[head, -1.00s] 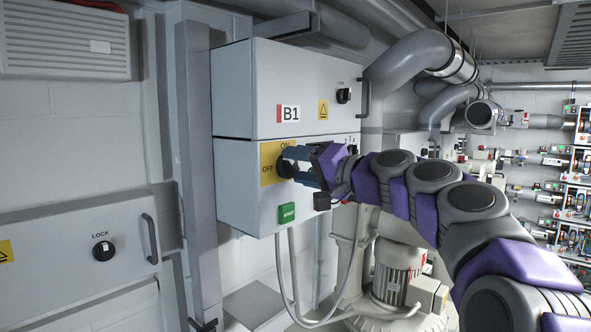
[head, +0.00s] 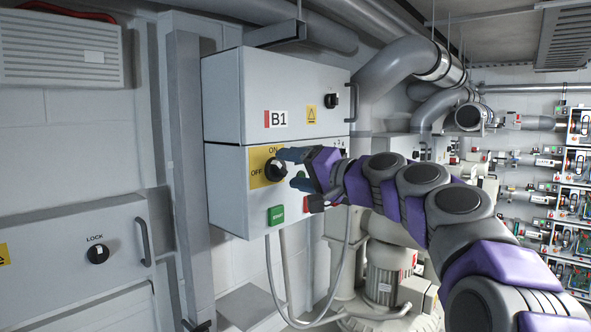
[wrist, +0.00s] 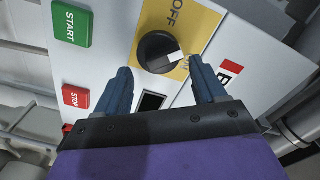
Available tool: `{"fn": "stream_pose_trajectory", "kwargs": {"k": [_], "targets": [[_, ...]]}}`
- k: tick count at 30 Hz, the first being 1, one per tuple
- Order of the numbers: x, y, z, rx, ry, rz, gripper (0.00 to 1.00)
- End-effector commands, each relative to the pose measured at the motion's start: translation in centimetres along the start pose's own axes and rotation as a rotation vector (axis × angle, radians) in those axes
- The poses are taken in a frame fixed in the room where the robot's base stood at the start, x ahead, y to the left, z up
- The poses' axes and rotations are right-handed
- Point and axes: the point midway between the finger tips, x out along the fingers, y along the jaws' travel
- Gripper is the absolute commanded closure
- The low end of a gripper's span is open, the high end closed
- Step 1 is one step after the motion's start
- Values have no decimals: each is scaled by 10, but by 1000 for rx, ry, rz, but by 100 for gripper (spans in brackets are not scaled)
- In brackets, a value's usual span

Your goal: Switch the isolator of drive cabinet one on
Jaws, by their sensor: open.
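The cabinet marked B1 (head: 226,100) hangs on the wall left of centre in the head view. Its isolator is a black round knob (head: 274,170) on a yellow ON/OFF plate (head: 259,158). In the wrist view the knob (wrist: 158,54) has a white mark turned toward the ON lettering, which a finger partly covers; OFF reads clearly. My gripper (head: 287,169) is open and empty in front of the knob. In the wrist view its fingertips (wrist: 161,74) lie on either side of the knob's lower edge, apparently short of it and not gripping.
A green START button (wrist: 72,24) and a red STOP button (wrist: 75,98) sit beside the isolator. A dark display (wrist: 152,102) lies close to the fingers. Another black knob (head: 332,100) and a handle (head: 353,102) are on the upper door. A LOCK cabinet (head: 75,235) stands left.

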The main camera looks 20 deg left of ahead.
Motion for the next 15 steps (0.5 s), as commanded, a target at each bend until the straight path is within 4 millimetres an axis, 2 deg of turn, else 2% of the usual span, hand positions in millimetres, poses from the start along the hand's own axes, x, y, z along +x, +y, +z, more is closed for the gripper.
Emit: {"fn": "stream_pose_trajectory", "kwargs": {"k": [5, 15], "targets": [[-28, -5, 3, -5, 4, -6, 30], [-110, -2, -1, -2, 7, -10, 30]]}}
